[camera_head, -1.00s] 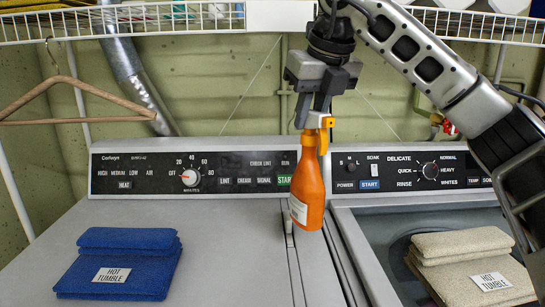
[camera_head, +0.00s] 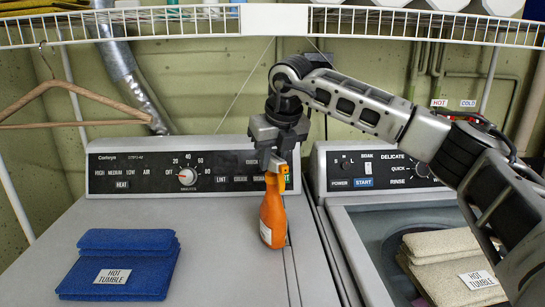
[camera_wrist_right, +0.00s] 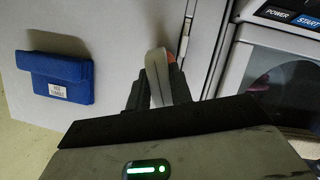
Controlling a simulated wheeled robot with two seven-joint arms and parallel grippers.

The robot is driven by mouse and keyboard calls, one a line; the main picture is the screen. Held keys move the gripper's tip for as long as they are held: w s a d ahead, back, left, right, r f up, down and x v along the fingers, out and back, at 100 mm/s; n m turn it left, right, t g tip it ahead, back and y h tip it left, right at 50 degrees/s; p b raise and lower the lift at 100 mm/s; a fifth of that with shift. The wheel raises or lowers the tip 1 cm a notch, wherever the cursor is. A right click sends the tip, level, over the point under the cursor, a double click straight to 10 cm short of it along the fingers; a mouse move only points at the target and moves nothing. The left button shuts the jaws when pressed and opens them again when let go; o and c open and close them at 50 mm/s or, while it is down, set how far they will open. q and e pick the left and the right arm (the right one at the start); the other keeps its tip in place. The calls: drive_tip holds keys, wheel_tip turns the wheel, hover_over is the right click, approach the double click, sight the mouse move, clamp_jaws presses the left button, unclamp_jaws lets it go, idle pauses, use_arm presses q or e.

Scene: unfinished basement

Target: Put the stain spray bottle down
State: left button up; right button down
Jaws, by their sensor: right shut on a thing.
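The orange stain spray bottle (camera_head: 272,218) with a white label is upright at the right side of the dryer top (camera_head: 215,255), in front of the control panel. Its base appears to be at or very near the dryer surface; I cannot tell whether it touches. My right gripper (camera_head: 277,165) points down and is shut on the bottle's top. In the right wrist view the gripper (camera_wrist_right: 162,85) hides most of the bottle, and only a small orange-red part shows past the fingers. My left gripper is not in view.
Folded blue cloths (camera_head: 121,265) with a "HOT TUMBLE" label lie at the left of the dryer top. Beige cloths (camera_head: 450,262) rest by the washer opening at right. A wire shelf (camera_head: 380,22) runs above, and a wooden hanger (camera_head: 75,95) hangs at left. The dryer's middle is clear.

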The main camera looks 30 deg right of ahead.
idle(0.3)
drive_tip(key=shift+f, duration=0.2)
drive_tip(key=c, duration=1.3)
unclamp_jaws()
drive_tip(key=shift+o, duration=0.2)
drive_tip(key=shift+r, duration=0.25)
drive_tip(key=b+v, duration=0.1)
drive_tip(key=v, duration=1.1)
drive_tip(key=shift+s+a+f, duration=0.1)
drive_tip(key=shift+f, duration=0.05)
